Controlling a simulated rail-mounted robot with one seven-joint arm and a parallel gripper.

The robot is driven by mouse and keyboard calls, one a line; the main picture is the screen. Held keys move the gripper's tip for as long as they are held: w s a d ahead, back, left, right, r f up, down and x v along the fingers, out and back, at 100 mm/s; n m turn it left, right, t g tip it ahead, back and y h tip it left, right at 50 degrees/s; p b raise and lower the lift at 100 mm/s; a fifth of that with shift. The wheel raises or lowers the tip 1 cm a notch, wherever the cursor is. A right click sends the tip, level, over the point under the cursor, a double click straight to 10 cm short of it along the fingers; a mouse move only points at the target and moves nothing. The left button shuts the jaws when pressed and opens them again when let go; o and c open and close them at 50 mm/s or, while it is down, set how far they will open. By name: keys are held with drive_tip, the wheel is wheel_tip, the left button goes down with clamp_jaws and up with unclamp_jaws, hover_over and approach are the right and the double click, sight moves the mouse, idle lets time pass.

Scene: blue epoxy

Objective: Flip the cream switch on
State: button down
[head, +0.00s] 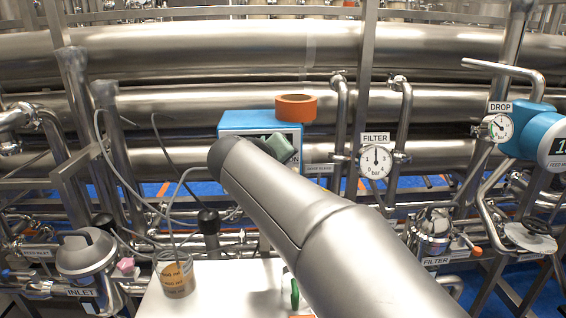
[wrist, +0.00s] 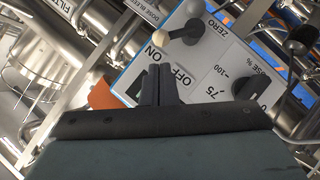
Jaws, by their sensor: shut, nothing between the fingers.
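A blue box with a white front panel (head: 232,121) stands behind my gripper (head: 277,148) in the head view, and the arm hides most of its front. In the wrist view the panel (wrist: 215,65) fills the upper middle, with "ON" and "OFF" labels. The cream switch (wrist: 160,38) shows there as a small cream ball tip beside the "ON" label. My gripper (wrist: 160,69) is shut and empty, its fingers in front of the "ON/OFF" area, just below the cream tip in the picture. I cannot tell whether it touches the panel.
An orange ring (head: 296,108) sits on top of the box. A filter gauge (head: 375,161) and steel pipes stand to the right. A beaker (head: 177,279) stands on the white surface (head: 235,290).

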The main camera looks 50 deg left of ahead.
drive_tip(key=shift+r, duration=0.35)
drive_tip(key=b+v, duration=0.2)
drive_tip(key=v, duration=0.8)
drive_tip(key=shift+w+d+r, duration=0.3)
drive_tip(key=shift+w+r, duration=0.05)
drive_tip(key=shift+w, duration=0.1)
